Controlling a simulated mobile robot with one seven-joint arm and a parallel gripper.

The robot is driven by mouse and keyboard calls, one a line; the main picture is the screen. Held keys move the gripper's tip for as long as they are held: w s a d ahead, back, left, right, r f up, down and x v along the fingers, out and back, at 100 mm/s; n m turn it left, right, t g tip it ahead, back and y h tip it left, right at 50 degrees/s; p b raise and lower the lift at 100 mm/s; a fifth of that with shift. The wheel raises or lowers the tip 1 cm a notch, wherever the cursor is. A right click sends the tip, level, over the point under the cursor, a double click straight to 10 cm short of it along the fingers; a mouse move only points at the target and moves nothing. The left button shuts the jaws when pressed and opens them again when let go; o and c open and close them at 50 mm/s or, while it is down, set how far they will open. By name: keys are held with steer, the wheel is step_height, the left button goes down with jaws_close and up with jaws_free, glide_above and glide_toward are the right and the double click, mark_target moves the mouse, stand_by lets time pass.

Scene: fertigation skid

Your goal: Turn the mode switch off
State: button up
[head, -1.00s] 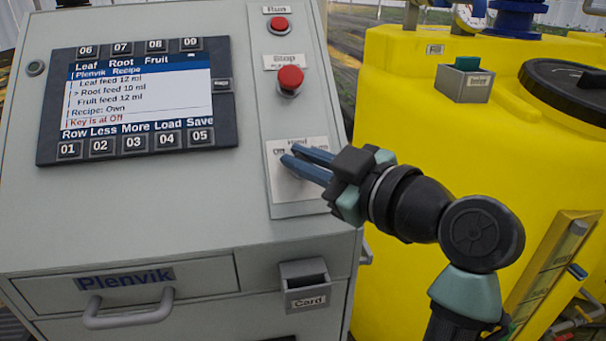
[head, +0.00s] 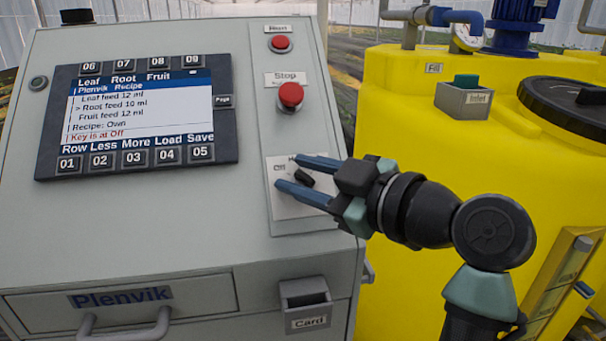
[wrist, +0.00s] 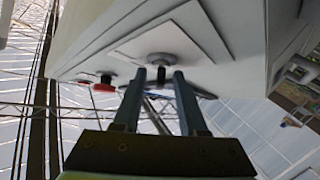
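The mode switch is a black knob (head: 304,180) on a pale plate (head: 291,211) on the right of the grey cabinet front. "Off" is printed at the plate's left; the label above is partly hidden by a finger. The knob's bar slants from upper left to lower right in the head view. My gripper (head: 288,172) is open, its blue fingers on either side of the knob. In the wrist view the knob (wrist: 162,72) shows between the fingertips (wrist: 159,75), with gaps beside it; I see no clear contact.
A red Stop button (head: 290,95) and a red button (head: 280,43) sit above the plate. The screen (head: 140,110) reads "Key is at Off". A card holder (head: 305,297) and a drawer handle (head: 125,334) protrude below. A yellow tank (head: 420,120) stands right.

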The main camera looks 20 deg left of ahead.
steer(key=shift+d, duration=0.15)
steer(key=b+v, duration=0.2)
steer(key=v, duration=1)
steer(key=shift+s+d, duration=0.2)
steer(key=shift+d, duration=0.1)
steer(key=shift+r, duration=0.1)
steer(key=w+r+m+t+h+p, duration=0.2)
steer(key=r+m+t+h+p, duration=0.1)
steer(key=r+m+t, duration=0.35)
steer(key=w+r+m+t+h+p, duration=0.3)
steer(key=r+m+t+h, duration=0.15)
steer(key=r+t, duration=0.2)
steer(key=s+d+r+m+t+h+p, duration=0.1)
steer(key=s+d+r+m+t+h, duration=0.1)
steer(key=s+r, duration=0.4)
steer(key=s+d+r+m+t+h+p, duration=0.1)
steer(key=s+d+r+m+t+h, duration=0.1)
steer(key=s+r+m+t+h, duration=0.3)
step_height(320, 180, up, 3)
steer(key=shift+s+d+r+m+t+p, duration=0.1)
steer(key=shift+s+d+m+t+p, duration=0.25)
steer(key=shift+s+m, duration=0.3)
steer(key=shift+h, duration=0.25)
